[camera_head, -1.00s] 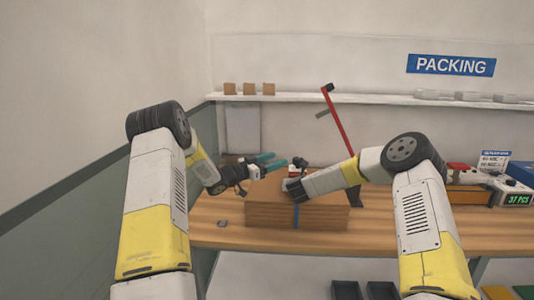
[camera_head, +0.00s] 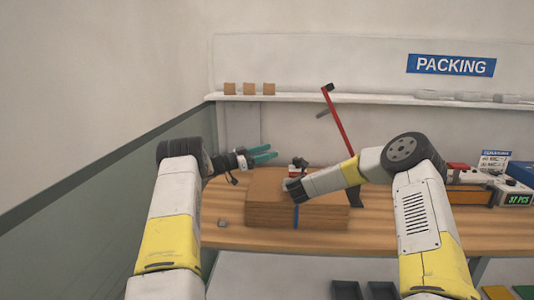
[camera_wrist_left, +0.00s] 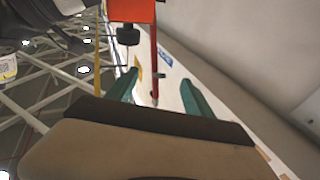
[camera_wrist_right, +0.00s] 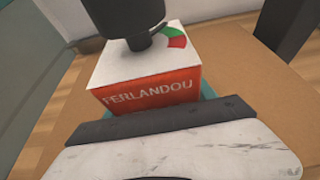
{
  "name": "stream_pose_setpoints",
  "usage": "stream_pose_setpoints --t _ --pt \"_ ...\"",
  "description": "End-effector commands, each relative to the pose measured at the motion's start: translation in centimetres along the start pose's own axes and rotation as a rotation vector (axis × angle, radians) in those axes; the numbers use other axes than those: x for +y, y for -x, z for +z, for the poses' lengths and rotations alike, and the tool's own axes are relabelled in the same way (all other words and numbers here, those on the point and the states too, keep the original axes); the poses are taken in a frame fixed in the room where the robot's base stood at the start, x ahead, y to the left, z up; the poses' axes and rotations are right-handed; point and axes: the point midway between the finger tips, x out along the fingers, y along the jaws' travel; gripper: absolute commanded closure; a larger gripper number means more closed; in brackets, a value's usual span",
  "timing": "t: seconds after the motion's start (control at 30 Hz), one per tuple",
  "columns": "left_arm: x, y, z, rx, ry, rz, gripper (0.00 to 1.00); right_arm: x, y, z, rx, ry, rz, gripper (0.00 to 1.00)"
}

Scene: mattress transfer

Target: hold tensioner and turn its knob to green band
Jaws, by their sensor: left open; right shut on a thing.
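The tensioner (camera_head: 294,173) is a small orange-red and white block at the top of a cardboard box, with a black knob (camera_head: 300,162) on it. In the right wrist view its front (camera_wrist_right: 150,92) reads FERLANDOU. A green and red gauge (camera_wrist_right: 174,36) shows partly beside the knob (camera_wrist_right: 135,22); its pointer is not visible. My right gripper (camera_head: 290,183) is shut on the tensioner's body; its fingertips are mostly hidden. My left gripper (camera_head: 271,152) is open and empty, up and left of the knob. The left wrist view shows the knob (camera_wrist_left: 128,35) near its teal fingers (camera_wrist_left: 158,88).
The cardboard box (camera_head: 325,216) with a blue strap (camera_head: 296,215) stands on the wooden bench (camera_head: 400,230). A red lever (camera_head: 340,125) rises behind it. A shelf (camera_head: 370,98) runs along the wall. A counter display (camera_head: 516,199) stands at the right.

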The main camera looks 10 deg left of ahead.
Motion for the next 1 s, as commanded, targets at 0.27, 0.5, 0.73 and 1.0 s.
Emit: stream_pose_setpoints --t 0.27,0.5,0.73,1.0 --pt "-0.9 -1.0 -0.3 -0.012 -0.016 -0.039 0.39 0.0 0.0 0.2 -0.004 0.000 0.000 1.00" --pt "-6.9 -5.4 -2.8 -0.092 -0.091 -0.311 0.39 0.0 0.0 0.2 -0.004 0.000 -0.001 1.00" --pt "-12.4 -8.1 -6.0 -0.207 -0.095 -0.641 0.39 0.0 0.0 0.2 -0.004 0.000 -0.001 1.00" --pt "-13.9 -8.7 -8.1 -0.387 0.025 -0.958 0.39 0.0 0.0 0.2 -0.004 0.000 0.000 1.00"
